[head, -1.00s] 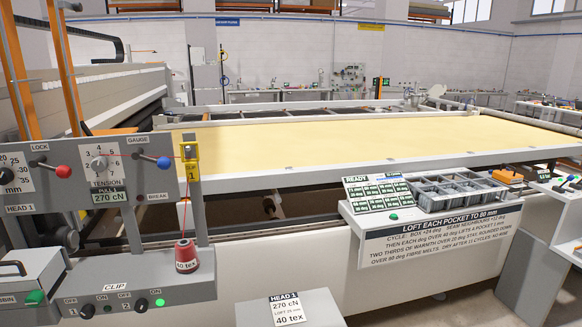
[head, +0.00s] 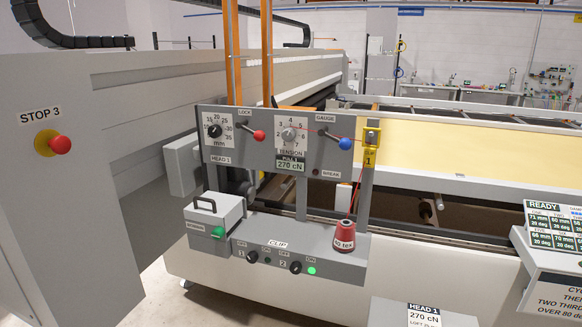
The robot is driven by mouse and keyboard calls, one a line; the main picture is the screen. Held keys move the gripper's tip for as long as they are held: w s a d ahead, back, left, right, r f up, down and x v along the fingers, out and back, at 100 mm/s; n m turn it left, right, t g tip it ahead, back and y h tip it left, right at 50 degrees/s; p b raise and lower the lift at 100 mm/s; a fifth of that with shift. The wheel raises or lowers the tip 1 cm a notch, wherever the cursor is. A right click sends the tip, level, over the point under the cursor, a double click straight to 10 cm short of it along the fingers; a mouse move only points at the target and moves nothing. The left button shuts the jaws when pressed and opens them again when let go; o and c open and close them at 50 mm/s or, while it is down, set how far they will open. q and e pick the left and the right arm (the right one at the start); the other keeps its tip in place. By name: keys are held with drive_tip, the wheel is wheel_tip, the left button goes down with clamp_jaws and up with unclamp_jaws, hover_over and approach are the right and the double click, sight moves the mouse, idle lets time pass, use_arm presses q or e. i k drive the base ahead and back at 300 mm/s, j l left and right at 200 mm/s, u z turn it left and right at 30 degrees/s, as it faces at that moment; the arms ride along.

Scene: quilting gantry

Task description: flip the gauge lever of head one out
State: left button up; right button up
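The gauge lever of head one, a dark arm with a blue ball knob (head: 344,144), sits under the GAUGE label on the grey head one panel (head: 255,170). Its arm slants down to the right from its pivot. A red-knobbed lock lever (head: 259,135) and the tension dial (head: 289,135) are on the same panel. Neither of my grippers shows in the head view.
A clip box (head: 300,253) with switches carries a red thread cone (head: 344,236) below the panel. A grey box with a handle (head: 215,213) stands left of it. A red STOP 3 button (head: 60,145) is on the large cabinet at left. Orange posts (head: 266,60) rise behind the panel.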

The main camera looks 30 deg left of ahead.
sight(344, 144)
drive_tip(key=i+l, duration=0.1)
drive_tip(key=i, duration=0.75)
drive_tip(key=u, duration=1.6)
